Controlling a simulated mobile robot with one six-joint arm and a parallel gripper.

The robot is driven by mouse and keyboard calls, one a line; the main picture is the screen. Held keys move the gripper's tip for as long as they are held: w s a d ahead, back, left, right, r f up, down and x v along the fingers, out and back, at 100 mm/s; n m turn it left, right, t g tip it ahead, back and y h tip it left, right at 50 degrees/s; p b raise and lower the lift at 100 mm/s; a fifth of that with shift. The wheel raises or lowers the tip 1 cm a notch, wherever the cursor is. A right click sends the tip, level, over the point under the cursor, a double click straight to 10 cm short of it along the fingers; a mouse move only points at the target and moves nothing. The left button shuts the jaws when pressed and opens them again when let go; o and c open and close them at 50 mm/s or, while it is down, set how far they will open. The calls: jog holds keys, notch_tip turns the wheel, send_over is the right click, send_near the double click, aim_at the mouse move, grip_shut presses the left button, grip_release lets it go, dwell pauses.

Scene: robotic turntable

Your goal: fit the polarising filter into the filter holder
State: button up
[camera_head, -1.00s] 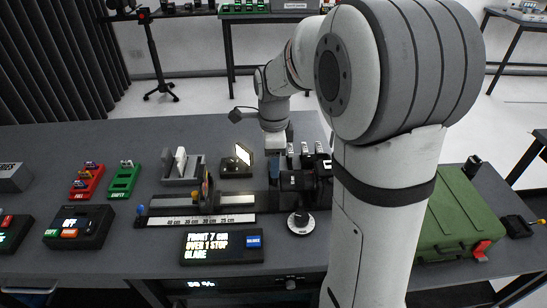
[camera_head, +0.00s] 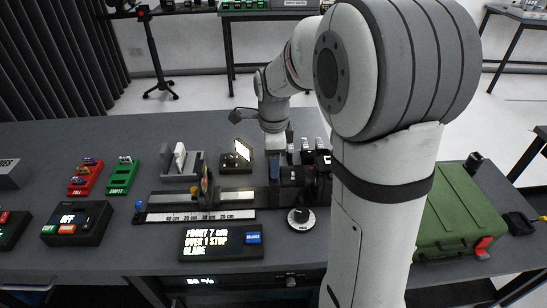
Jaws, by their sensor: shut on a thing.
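My gripper (camera_head: 276,144) points down over the back of the bench, just behind the dark optical assembly at the right end of the rail. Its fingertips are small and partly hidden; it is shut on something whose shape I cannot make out. I take this to be the polarising filter, but it does not show clearly. The dark assembly (camera_head: 292,178) has several upright pale-topped pieces (camera_head: 305,145) at its back. I cannot tell which part of it is the filter holder. My own arm covers its right side.
A scaled rail (camera_head: 235,196) runs left from the assembly. A grey rack (camera_head: 181,175) with white plates and a lit lamp unit (camera_head: 238,160) stand behind it. A display (camera_head: 221,242) reads front 7 cm, over 1 stop, glare. A green case (camera_head: 457,220) is at right.

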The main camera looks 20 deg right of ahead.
jog(key=shift+f+b, duration=0.75)
jog(key=shift+f, duration=0.4)
jog(key=o, duration=1)
jog(key=shift+r, duration=0.1)
notch_tip(320, 180, up, 8)
jog(key=shift+f, duration=0.2)
jog(key=s+f+n+t, duration=0.1)
jog(key=s+n, duration=0.5)
jog(key=s+f+n, duration=0.1)
jog(key=s+n, duration=0.5)
jog(key=n, duration=0.1)
jog(key=s+f+n+t, duration=0.1)
jog(key=s+n, duration=0.5)
jog(key=n, duration=0.1)
jog(key=shift+s+t, duration=0.3)
jog(key=shift+s, duration=0.05)
